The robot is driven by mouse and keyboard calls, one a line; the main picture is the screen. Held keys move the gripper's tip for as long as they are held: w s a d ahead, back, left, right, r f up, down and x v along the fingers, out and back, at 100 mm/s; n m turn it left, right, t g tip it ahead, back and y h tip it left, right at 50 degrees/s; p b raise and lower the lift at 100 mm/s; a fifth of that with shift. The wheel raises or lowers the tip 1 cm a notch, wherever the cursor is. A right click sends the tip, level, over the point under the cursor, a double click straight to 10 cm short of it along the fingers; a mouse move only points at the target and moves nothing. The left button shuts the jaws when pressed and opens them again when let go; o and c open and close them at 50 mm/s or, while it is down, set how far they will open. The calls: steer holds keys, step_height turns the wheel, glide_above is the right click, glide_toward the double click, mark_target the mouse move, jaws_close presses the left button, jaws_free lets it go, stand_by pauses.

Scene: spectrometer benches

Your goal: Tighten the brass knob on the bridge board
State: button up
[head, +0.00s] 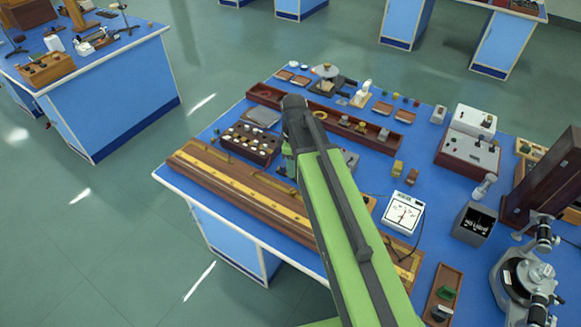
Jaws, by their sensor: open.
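The bridge board looks to be the long brown wooden board (205,176) with a brass strip, lying along the front edge of the blue bench. It runs from the bench's left corner to the right, passing behind my green arm. Small brass fittings show along the strip, but I cannot tell which one is the brass knob. My gripper (290,171) points down at the end of my arm, over or just behind the board's middle. It is open, small and partly hidden by my own arm. I cannot tell whether it touches anything.
Behind the board stand a dark rack with several pale caps (247,141) and a long wooden tray (345,122). Open floor lies left of the bench.

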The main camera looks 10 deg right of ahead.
step_height(320, 180, up, 2)
steer(key=b, duration=1.6)
glide_toward(293, 190)
step_height(293, 190, down, 9)
steer(key=shift+f, duration=0.15)
jaws_close()
